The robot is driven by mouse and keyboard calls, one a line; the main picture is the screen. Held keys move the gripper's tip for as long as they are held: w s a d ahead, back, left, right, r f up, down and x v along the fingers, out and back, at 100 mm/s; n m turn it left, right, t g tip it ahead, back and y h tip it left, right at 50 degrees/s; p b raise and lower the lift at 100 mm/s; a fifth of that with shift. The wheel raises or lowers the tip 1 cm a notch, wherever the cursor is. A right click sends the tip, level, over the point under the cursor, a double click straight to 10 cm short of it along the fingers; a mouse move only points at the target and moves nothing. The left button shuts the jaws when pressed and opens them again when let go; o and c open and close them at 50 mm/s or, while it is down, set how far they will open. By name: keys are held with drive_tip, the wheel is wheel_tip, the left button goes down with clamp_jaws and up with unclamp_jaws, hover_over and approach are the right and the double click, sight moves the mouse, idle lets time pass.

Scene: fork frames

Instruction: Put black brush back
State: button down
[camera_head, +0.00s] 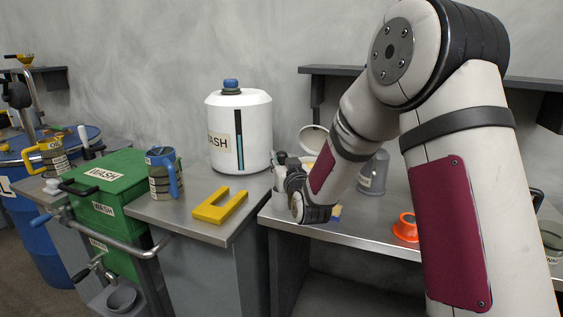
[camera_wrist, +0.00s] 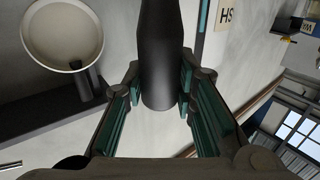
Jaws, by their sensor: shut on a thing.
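My gripper (camera_wrist: 160,88) is shut on a dark cylindrical handle (camera_wrist: 157,55) in the wrist view, with teal pads against both sides. This looks like the black brush; its bristles do not show, so I cannot be sure. In the head view, my gripper (camera_head: 283,174) is small and partly behind my wrist. It is at the left end of the right-hand bench, just right of the white WASH container (camera_head: 240,140). I cannot tell the brush apart from the gripper there.
A pale round lid or dish (camera_head: 313,138) is behind my wrist. A grey canister (camera_head: 374,172) and an orange funnel-like piece (camera_head: 406,228) stand on the right bench (camera_head: 345,233). A yellow U-shaped block (camera_head: 220,206), blue-handled jug (camera_head: 163,174) and green WASH box (camera_head: 108,190) are left.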

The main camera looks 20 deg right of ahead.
drive_tip(key=shift+f, duration=0.1)
drive_tip(key=shift+f, duration=0.1)
drive_tip(key=c, duration=1.3)
unclamp_jaws()
drive_tip(key=shift+r, duration=0.2)
drive_tip(key=s+g, duration=0.5)
drive_tip(key=s, duration=1.2)
drive_tip(key=s+g, duration=0.6)
drive_tip(key=s, duration=1.2)
drive_tip(key=s+g, duration=0.5)
drive_tip(key=s, duration=1.3)
drive_tip(key=shift+r, duration=0.15)
